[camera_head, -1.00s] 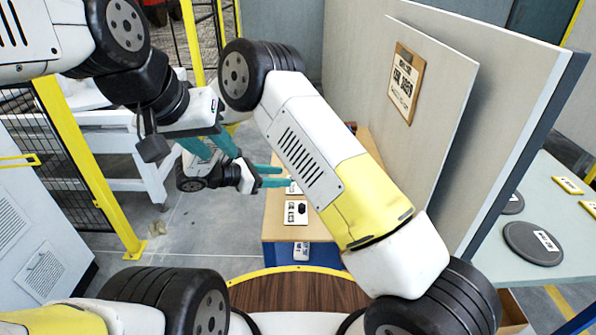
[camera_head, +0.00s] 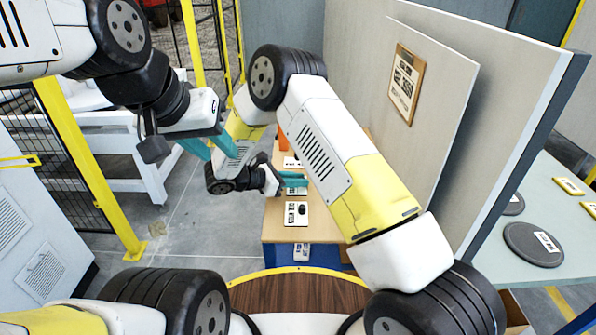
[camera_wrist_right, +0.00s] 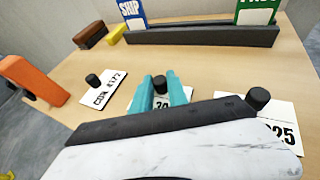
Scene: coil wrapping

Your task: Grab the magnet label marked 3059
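A white label reading "30" (camera_wrist_right: 161,104), the rest of its number hidden, lies on the table with a black knob (camera_wrist_right: 160,84). My right gripper (camera_wrist_right: 162,80) is low over it, its teal fingers on either side of the knob; whether they press on it I cannot tell. In the head view the right gripper (camera_head: 294,180) is over the far part of the small table. My left gripper (camera_head: 210,148) is open and empty, raised left of the table. A label reading "COR 4177" (camera_wrist_right: 102,90) lies left, and one ending in "025" (camera_wrist_right: 281,134) lies right.
A dark rack (camera_wrist_right: 205,36) with a SHIP card (camera_wrist_right: 132,12) and a green card (camera_wrist_right: 257,10) stands behind. An orange object (camera_wrist_right: 32,80) is at left. A tall panel (camera_head: 440,100) bounds the table's right side in the head view.

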